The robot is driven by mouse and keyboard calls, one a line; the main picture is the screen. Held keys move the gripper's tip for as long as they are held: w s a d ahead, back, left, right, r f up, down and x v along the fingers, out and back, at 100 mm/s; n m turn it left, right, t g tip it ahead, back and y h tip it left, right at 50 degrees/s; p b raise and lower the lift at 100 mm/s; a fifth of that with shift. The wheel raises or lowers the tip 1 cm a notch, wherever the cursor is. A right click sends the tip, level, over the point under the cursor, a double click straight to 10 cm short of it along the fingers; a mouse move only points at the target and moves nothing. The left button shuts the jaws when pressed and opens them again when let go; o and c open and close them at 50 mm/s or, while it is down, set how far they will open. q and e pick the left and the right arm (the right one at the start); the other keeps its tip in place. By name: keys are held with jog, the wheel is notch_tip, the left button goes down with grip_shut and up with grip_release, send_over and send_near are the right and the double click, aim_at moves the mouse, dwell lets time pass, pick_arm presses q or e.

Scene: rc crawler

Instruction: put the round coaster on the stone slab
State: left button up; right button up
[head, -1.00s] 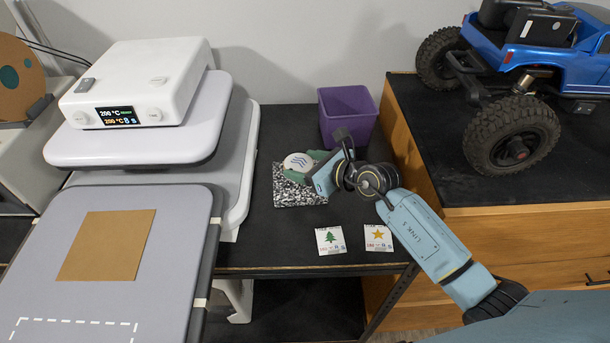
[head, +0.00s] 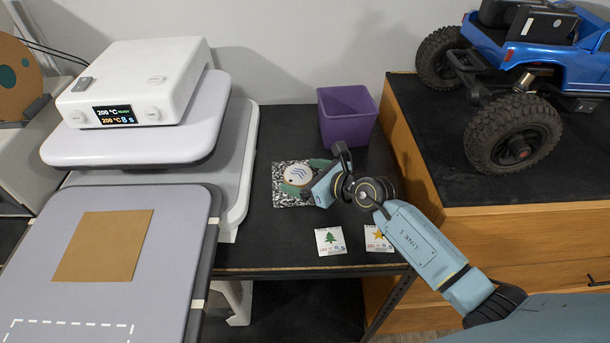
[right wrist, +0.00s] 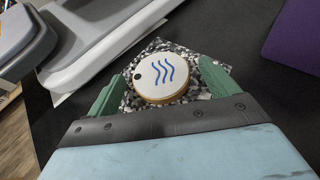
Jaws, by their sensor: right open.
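The round coaster (head: 299,174), white-topped with blue wavy lines and a tan edge, lies flat on the speckled black-and-white stone slab (head: 282,200). In the right wrist view the coaster (right wrist: 160,76) sits over the slab (right wrist: 186,48), inside its outline. My right gripper (head: 304,176) is open. Its green fingers stand on either side of the coaster, and in the right wrist view (right wrist: 160,72) gaps show between them and the coaster. The gripper body hides part of the slab. My left gripper is not in view.
A purple bin (head: 347,116) stands behind the slab. Two printed cards, one with a tree (head: 330,241) and one with a star (head: 379,239), lie in front. A white heat press (head: 140,90) is at left; a wooden cabinet (head: 480,235) bearing a blue crawler (head: 575,50) is at right.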

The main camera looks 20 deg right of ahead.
jog(key=shift+r, duration=0.25)
jog(key=p+v, duration=0.1)
jog(key=v, duration=1.1)
jog(key=shift+a, duration=0.1)
